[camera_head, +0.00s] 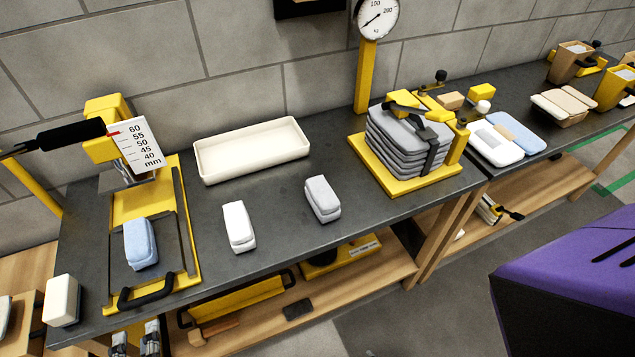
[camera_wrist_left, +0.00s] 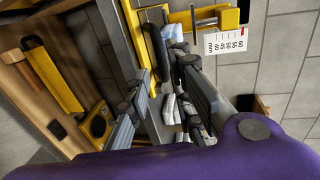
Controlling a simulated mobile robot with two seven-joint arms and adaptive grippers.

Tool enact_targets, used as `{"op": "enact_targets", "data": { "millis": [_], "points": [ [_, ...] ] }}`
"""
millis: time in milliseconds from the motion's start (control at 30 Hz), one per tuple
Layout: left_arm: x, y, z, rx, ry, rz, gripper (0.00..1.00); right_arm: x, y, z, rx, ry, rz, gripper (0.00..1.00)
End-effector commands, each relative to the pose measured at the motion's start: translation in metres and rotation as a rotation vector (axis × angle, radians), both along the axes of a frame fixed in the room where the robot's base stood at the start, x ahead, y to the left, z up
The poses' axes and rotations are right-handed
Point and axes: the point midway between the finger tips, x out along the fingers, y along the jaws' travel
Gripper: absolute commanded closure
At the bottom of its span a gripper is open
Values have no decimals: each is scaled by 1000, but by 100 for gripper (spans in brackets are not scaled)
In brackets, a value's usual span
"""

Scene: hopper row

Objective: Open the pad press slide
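The pad press (camera_head: 102,137) is yellow, with a black lever and a mm scale, at the left end of the dark bench. Its slide (camera_head: 176,277) points toward me and carries a blue pad (camera_head: 140,243). A black bar handle (camera_head: 147,294) crosses the slide's front end; it also shows in the left wrist view (camera_wrist_left: 157,48). My left gripper (camera_head: 135,341) shows only as two grey fingertips at the bottom edge, in front of the handle and apart from it. In the left wrist view its fingers (camera_wrist_left: 162,76) are spread and empty. My right gripper is not seen.
A white pad (camera_head: 239,226) and a grey pad (camera_head: 322,198) lie right of the press. A cream tray (camera_head: 251,150) stands behind them. A white block (camera_head: 62,300) sits at the front left corner. A lower shelf (camera_head: 344,285) runs underneath.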

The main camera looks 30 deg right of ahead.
Motion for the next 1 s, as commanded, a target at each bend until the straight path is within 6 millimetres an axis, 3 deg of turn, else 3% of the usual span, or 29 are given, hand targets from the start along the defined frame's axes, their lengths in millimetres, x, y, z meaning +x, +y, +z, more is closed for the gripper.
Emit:
{"op": "enact_targets", "data": {
  "millis": [233,900,1000],
  "points": [
    [-23,1,5,0,0,1,79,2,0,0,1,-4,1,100],
    [-25,2,5,-22,2,9,79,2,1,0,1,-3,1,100],
    [-30,8,-16,-184,60,71,79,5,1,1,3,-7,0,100]
  ]
}}
